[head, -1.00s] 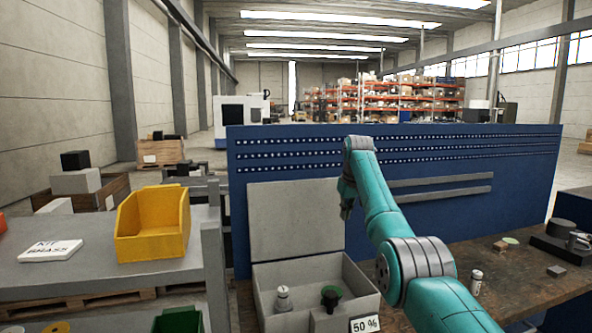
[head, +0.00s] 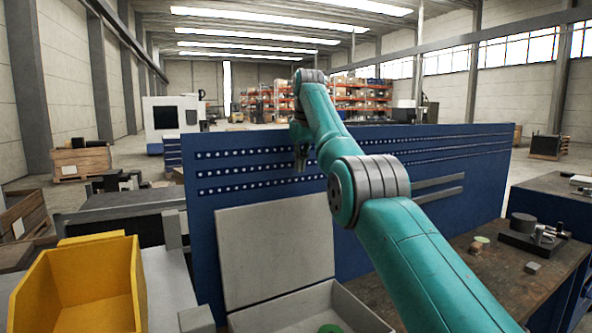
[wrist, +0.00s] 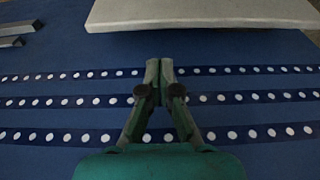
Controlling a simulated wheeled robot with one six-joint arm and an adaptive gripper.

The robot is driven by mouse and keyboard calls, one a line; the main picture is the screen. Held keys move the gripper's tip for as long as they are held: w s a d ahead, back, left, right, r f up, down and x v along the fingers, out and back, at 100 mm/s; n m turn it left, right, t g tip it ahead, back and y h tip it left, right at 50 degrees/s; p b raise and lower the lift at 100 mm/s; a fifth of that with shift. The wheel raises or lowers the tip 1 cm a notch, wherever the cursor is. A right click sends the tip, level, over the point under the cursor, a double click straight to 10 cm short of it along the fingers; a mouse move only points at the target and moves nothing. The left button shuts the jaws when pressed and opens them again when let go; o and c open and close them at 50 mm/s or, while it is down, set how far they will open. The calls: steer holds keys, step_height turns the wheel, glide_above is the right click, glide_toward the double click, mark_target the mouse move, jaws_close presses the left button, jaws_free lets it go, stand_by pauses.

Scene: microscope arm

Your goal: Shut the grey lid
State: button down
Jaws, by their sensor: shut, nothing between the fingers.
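The grey lid (head: 275,250) stands open, nearly upright, at the back of the grey box (head: 365,308) in the head view. In the wrist view the lid (wrist: 205,13) shows as a pale slab along the top edge. My gripper (head: 299,166) is above the lid's top edge, towards its right side, in front of the blue perforated panel. Its fingers (wrist: 160,72) are together and empty, apart from the lid in the wrist view. Most of the box's inside is cut off by the frame's bottom.
The blue panel (head: 245,172) stands behind the lid. A yellow bin (head: 85,285) is at the lower left. A green-topped item (head: 330,328) lies inside the box. A black fixture (head: 530,233) stands on the bench at the right, with small parts near it.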

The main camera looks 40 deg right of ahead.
steer(key=f, duration=0.3)
steer(key=w+f, duration=0.1)
steer(key=f, duration=0.4)
steer(key=shift+w+d+f, duration=0.2)
steer(key=shift+w+f, duration=0.1)
steer(key=shift+f, duration=0.05)
